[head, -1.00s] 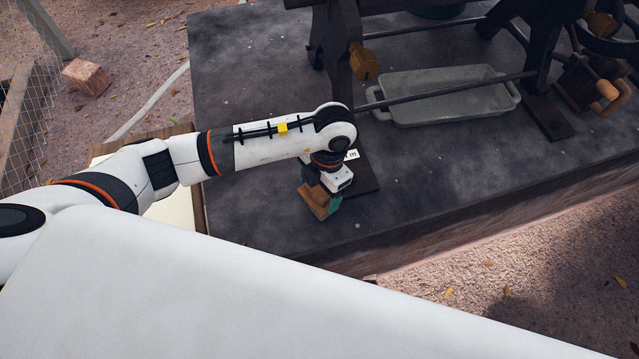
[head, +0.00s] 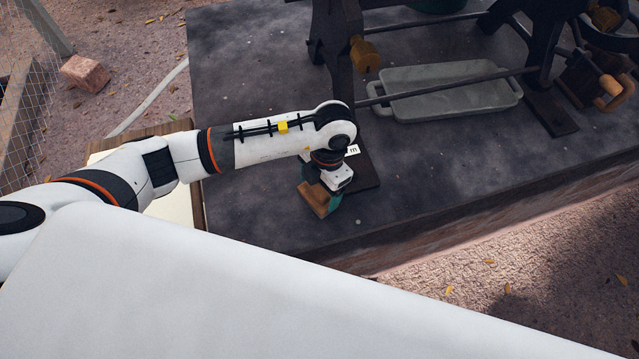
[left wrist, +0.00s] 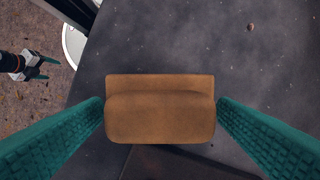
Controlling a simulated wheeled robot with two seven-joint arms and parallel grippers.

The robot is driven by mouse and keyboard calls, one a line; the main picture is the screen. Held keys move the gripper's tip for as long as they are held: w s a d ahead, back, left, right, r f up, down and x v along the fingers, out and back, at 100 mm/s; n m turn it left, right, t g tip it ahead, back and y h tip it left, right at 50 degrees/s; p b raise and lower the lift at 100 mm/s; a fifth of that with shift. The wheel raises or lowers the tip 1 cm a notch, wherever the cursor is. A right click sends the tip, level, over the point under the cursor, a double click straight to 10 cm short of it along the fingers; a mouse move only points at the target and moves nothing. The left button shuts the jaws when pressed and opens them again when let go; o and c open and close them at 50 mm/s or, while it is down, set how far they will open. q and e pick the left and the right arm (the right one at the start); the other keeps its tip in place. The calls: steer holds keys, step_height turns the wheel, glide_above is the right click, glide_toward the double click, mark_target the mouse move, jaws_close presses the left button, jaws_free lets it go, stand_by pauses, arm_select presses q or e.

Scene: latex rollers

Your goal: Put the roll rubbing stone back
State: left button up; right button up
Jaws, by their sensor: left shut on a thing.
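The rubbing stone (head: 313,199) is a tan-brown block with a rounded upper part. My left gripper (head: 323,196) is shut on it near the table's front edge, and its wrist hides part of the block. In the left wrist view the stone (left wrist: 160,118) sits between the two green ridged fingers, which touch its ends. A dark flat plate (head: 368,177) with a small white label lies just right of the gripper. The plate also shows below the stone in the left wrist view (left wrist: 175,166). My right gripper (left wrist: 51,68) shows small at the left there, fingers apart and empty.
A dark roller machine (head: 333,45) stands at the back of the grey table (head: 250,90). A grey-green tray (head: 440,91) lies under its rod. A wooden-edged pale frame (head: 172,209) is at the left. The table's front left is clear.

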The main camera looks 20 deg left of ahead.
arm_select(q)
steer(key=shift+f, duration=0.15)
steer(key=o, duration=1)
steer(key=shift+o, duration=0.2)
step_height(320, 180, up, 12)
steer(key=w+d+b, duration=0.1)
steer(key=b, duration=0.1)
steer(key=shift+w, duration=0.3)
